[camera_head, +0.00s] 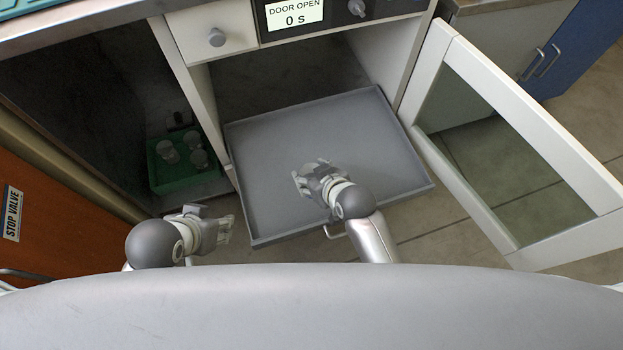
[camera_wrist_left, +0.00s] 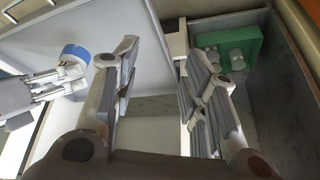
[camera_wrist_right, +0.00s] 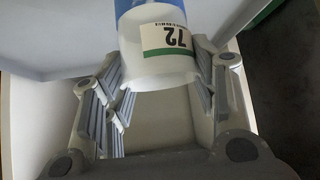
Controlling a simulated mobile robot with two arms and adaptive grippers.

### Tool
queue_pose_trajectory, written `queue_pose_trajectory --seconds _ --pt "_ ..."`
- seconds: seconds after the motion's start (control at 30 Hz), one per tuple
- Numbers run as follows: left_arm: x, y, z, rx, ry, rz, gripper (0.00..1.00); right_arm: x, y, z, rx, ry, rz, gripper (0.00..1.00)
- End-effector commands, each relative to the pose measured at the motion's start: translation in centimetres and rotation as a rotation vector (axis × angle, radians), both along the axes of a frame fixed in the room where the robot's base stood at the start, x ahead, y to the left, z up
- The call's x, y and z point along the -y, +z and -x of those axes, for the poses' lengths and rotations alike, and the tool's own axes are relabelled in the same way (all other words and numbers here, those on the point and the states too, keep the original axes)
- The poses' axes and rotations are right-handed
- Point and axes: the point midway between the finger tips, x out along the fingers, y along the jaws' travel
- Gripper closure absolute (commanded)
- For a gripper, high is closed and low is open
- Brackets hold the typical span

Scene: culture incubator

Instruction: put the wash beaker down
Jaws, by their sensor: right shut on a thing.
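The beaker's blue part also shows in the left wrist view (camera_wrist_left: 76,55). In the head view my right gripper (camera_head: 313,174) is over the middle of the grey pulled-out tray (camera_head: 265,150); the beaker is hardly visible there. I cannot tell whether its base touches the tray. My left gripper (camera_head: 226,228) is left of the tray's front corner. Its fingers are spread and empty in the left wrist view (camera_wrist_left: 158,75).
The incubator's glass door (camera_head: 510,165) stands open at the right. Its display (camera_head: 295,14) reads DOOR OPEN 0 s. A green rack (camera_head: 166,180) with several beakers sits in the left compartment. The tray is otherwise bare.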

Motion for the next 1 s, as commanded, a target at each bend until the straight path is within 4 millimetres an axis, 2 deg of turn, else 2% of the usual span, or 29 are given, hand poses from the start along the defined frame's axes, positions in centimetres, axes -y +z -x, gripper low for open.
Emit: queue_pose_trajectory --seconds 0.1,0.3,0.57,0.8,1.0 --pt "0.8 0.5 -2.6 0.121 -0.010 0.026 0.60 -0.1 -1.2 -1.0 0.000 -0.001 0.001 0.71" --pt "1.8 2.1 -5.6 0.274 -0.022 0.059 0.60 -0.3 -2.2 -1.8 0.001 0.000 0.000 0.71" --pt "2.4 3.1 -7.2 0.364 -0.029 0.077 0.60 -0.4 -2.8 -2.3 0.001 0.000 0.000 0.71" --pt "3.7 5.9 -10.4 0.571 -0.043 0.124 0.60 -0.4 -4.9 -2.4 0.000 0.000 0.000 0.71" --pt "4.2 7.7 -11.6 0.676 -0.050 0.148 0.60 -0.3 -5.8 -2.4 0.000 -0.001 0.000 0.71"
